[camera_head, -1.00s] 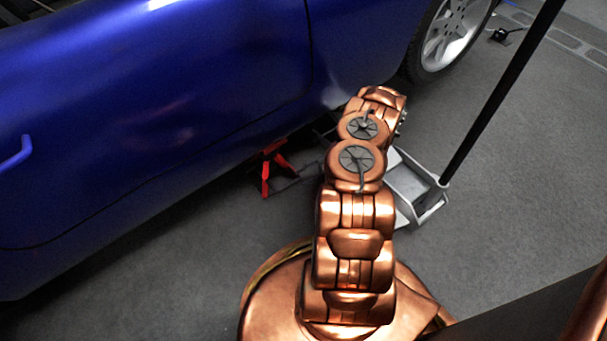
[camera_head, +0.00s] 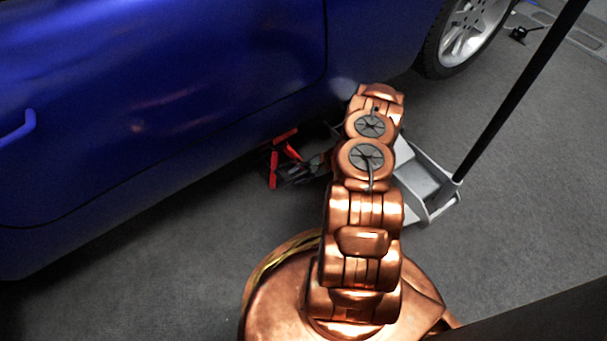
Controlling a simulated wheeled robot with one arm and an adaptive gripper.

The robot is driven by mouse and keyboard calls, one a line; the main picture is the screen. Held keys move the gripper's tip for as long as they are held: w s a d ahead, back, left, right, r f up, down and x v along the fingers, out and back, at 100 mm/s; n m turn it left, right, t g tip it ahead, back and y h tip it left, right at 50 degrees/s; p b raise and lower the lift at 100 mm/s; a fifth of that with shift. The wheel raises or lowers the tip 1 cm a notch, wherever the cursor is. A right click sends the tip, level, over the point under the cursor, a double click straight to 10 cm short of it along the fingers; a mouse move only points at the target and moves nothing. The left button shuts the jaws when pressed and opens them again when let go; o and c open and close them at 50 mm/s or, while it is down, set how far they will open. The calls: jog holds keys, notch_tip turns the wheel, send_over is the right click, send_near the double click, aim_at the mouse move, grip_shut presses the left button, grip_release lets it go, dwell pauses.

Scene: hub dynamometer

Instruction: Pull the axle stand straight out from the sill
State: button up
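The red axle stand (camera_head: 273,168) stands on the floor under the edge of the blue car's sill, left of my arm. My gripper (camera_head: 293,172), dark and small in the view, reaches left from the end of my copper arm, low down at the stand's legs. It overlaps the stand in the picture. Whether its fingers touch the stand, and whether they are open or shut, cannot be made out.
The blue car (camera_head: 170,100) fills the upper left, with its wheel (camera_head: 465,35) at the top right. A grey floor jack (camera_head: 428,188) with a long black handle (camera_head: 515,90) stands right of my arm. The floor (camera_head: 150,270) at the lower left is clear.

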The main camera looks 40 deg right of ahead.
jog(key=shift+c, duration=0.2)
grip_shut()
dwell(0.6)
